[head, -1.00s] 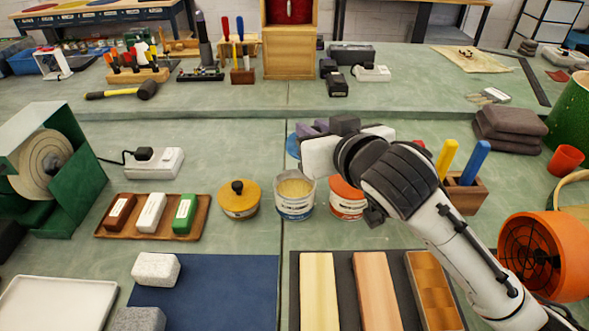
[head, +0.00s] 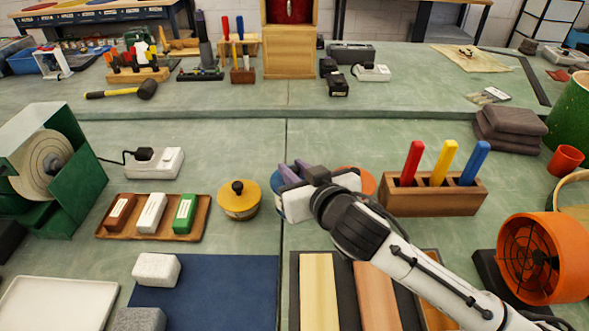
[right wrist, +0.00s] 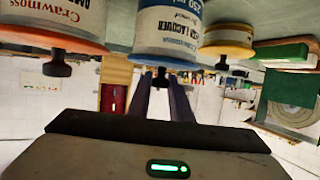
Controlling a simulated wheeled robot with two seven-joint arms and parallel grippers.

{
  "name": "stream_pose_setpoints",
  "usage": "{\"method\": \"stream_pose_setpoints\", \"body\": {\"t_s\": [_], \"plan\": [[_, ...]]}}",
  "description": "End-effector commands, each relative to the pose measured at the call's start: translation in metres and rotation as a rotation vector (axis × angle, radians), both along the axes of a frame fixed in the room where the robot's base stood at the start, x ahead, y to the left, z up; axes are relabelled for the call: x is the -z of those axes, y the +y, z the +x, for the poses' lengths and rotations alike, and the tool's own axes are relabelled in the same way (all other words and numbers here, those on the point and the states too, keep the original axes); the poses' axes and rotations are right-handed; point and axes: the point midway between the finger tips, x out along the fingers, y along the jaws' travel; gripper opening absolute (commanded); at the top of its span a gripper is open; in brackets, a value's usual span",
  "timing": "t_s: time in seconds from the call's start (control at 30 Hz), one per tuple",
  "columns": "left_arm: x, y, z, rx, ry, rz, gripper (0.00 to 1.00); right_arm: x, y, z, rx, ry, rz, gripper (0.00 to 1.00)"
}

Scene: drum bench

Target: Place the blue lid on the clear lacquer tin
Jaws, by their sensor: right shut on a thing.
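My right gripper (head: 291,174) is shut on the knob of the blue lid (head: 277,182). In the right wrist view, which is upside down, the fingers (right wrist: 162,82) are around the dark knob. The blue lid (right wrist: 163,59) appears there against the mouth of the lacquer tin (right wrist: 168,25), roughly lined up with it; I cannot tell whether it is fully seated. In the head view, the gripper and lid hide most of the tin. My left gripper is not in view.
A yellow-lidded tin (head: 239,200) stands just left of the lacquer tin. An orange-lidded tin (head: 367,182) is partly hidden behind my right arm; it also shows in the wrist view (right wrist: 50,41). A wooden block with colored sticks (head: 432,202) stands to the right.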

Motion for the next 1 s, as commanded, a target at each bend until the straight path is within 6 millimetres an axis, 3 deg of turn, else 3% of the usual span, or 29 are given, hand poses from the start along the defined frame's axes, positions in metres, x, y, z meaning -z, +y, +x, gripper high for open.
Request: {"method": "stream_pose_setpoints", "body": {"t_s": [0.27,0.3,0.4,0.77,1.0], "plan": [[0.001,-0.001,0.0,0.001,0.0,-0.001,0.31,0.003,0.0,0.0,0.0,0.001,0.0,0.0],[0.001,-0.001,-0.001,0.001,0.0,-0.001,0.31,0.003,0.0,0.0,0.0,0.0,0.0,0.24],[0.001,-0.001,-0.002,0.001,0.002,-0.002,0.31,0.002,0.0,0.0,0.0,0.001,0.0,0.38],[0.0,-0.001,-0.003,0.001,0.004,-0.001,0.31,-0.002,-0.001,-0.001,0.001,0.0,-0.001,0.38],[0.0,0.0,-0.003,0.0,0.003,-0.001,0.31,-0.014,-0.015,-0.035,0.0,0.002,0.002,0.38]]}}
